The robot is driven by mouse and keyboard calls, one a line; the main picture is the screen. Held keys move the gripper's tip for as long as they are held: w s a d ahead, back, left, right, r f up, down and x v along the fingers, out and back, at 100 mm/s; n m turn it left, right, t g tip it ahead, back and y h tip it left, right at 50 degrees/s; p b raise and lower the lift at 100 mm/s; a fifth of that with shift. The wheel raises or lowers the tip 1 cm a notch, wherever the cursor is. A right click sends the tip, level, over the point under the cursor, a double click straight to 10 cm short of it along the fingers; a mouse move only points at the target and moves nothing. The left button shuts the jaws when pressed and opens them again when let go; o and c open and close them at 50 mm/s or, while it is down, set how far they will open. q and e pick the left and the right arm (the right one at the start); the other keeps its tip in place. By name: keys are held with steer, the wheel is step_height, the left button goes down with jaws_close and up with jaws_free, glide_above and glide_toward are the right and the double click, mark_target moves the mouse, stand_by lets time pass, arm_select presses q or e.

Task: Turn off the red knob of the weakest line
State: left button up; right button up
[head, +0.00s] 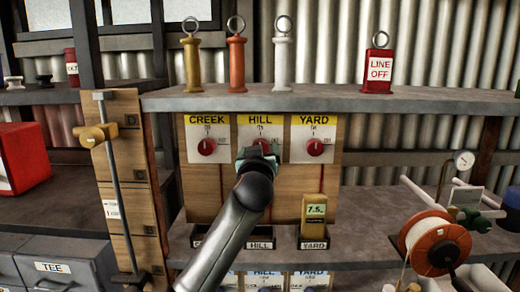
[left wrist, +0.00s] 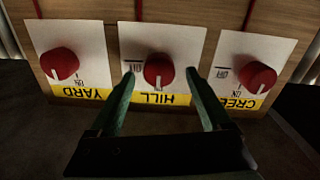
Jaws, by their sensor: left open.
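A wooden panel (head: 200,188) carries three red knobs on white cards labelled CREEK, HILL and YARD. The CREEK knob (head: 207,147) is left and the YARD knob (head: 315,147) right. My left gripper (head: 258,152) covers most of the HILL knob in the head view. In the left wrist view, upside down, its open fingers (left wrist: 160,76) stand either side of the HILL knob (left wrist: 158,69), with gaps showing. The white marks on all three knobs point towards their ON side. A yellow meter (head: 316,208) reading about 7.5 stands at the YARD slot. My right gripper is out of view.
An orange reel (head: 433,243) stands at right. A wooden post with a metal rod (head: 113,180) stands left. My forearm hides part of the HILL and CREEK slots.

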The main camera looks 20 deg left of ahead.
arm_select(q)
steer(key=shift+x, duration=1.3)
steer(key=shift+c, duration=0.2)
steer(key=shift+c, duration=0.8)
jaws_close()
